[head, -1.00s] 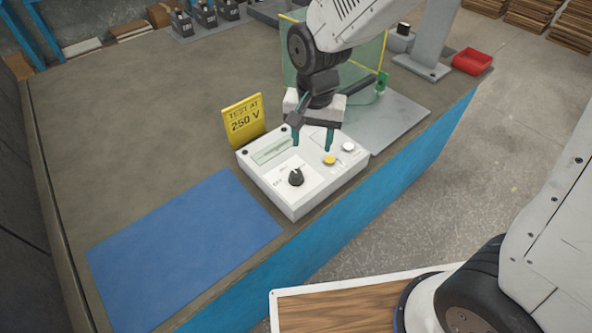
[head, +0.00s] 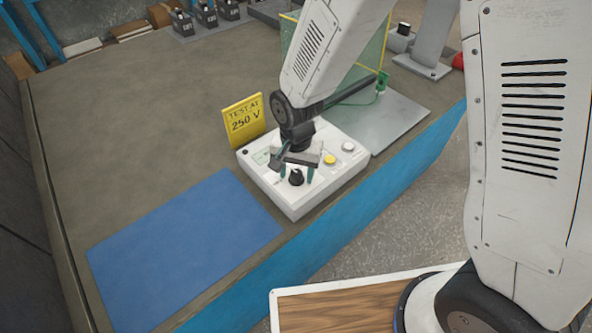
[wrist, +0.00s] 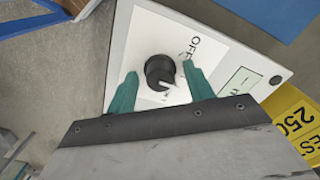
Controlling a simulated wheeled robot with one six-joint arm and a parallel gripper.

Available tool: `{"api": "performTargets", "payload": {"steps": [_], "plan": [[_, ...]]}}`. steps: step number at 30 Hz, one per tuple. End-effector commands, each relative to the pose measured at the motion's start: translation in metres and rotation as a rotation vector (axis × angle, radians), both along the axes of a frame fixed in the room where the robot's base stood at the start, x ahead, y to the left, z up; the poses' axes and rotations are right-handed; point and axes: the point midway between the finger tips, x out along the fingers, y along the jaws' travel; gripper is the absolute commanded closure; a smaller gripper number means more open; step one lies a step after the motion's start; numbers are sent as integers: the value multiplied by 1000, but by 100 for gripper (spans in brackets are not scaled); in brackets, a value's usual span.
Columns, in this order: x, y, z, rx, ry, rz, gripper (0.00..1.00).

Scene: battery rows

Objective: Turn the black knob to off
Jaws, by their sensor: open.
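The black knob (head: 296,177) sits on the sloped top of a white test box (head: 326,191) on the bench. In the wrist view the knob (wrist: 160,71) stands on a white label panel, with the word OFF printed beside it. The knob's white pointer mark faces away from OFF, toward the lower right of the wrist view. My gripper (head: 294,172) is open above the box, with its two teal fingers on either side of the knob. In the wrist view the fingertips (wrist: 158,76) flank the knob with gaps, and neither visibly touches it.
A yellow button (head: 330,160) and a white button (head: 348,146) are on the box, right of the knob. A yellow sign reading TEST AT 250 V (head: 243,120) stands behind. A blue mat (head: 184,248) lies left. A grey plate (head: 388,122) with a clear screen is at right.

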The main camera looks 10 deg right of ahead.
Motion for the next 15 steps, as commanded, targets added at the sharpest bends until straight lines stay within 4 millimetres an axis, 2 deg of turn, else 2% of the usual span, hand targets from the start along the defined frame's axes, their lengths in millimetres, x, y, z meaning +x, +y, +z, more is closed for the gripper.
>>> {"api": "performTargets", "payload": {"steps": [4,5,9,15], "plan": [[0,0,0,0,0,0,48],[0,0,0,0,0,0,53],[0,0,0,0,0,0,92],[0,0,1,1,0,5,92]]}}
